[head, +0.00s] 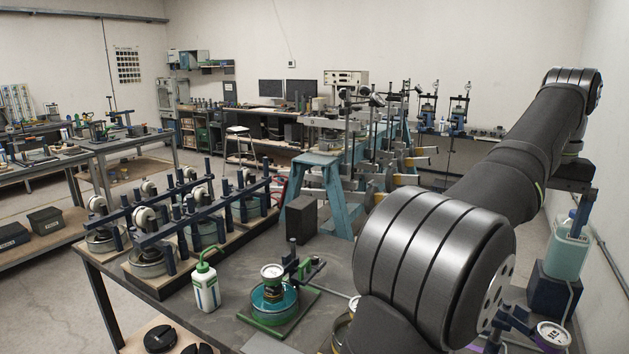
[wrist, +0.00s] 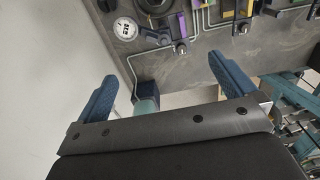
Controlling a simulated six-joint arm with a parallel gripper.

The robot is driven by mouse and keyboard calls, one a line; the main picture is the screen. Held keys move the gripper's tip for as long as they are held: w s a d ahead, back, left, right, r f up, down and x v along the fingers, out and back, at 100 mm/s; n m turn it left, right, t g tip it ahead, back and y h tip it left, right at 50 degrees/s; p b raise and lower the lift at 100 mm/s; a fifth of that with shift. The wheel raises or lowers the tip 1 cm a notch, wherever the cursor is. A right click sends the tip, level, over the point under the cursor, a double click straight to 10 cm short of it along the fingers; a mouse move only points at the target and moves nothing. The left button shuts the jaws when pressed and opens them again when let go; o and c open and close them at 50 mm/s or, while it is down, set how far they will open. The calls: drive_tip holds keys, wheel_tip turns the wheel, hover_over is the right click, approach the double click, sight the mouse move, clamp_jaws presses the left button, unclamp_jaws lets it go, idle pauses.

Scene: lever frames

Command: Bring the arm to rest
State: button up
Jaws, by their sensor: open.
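My gripper (wrist: 168,90) shows in the wrist view with its two blue fingers spread wide apart. In the head view my arm (head: 500,185) rises from the lower right toward the upper right. The dark bench top (head: 235,325) lies below and to the left of my arm, and the bench surface (wrist: 210,60) also shows beyond the fingers in the wrist view.
On the bench stand a white-and-green bottle (head: 205,285), a teal dish with a can (head: 272,273) on a green base, and a rack of posts and dials (head: 180,225). A pale green container (head: 566,250) stands at the right by the wall. A round dial (wrist: 125,28) shows in the wrist view.

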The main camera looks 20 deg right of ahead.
drive_tip(key=shift+h, duration=0.3)
drive_tip(key=w+f, duration=0.1)
drive_tip(key=f, duration=0.5)
drive_tip(key=w+f, duration=0.1)
drive_tip(key=f, duration=0.5)
drive_tip(key=w+f, duration=0.2)
drive_tip(key=f, duration=0.4)
drive_tip(key=shift+f, duration=0.2)
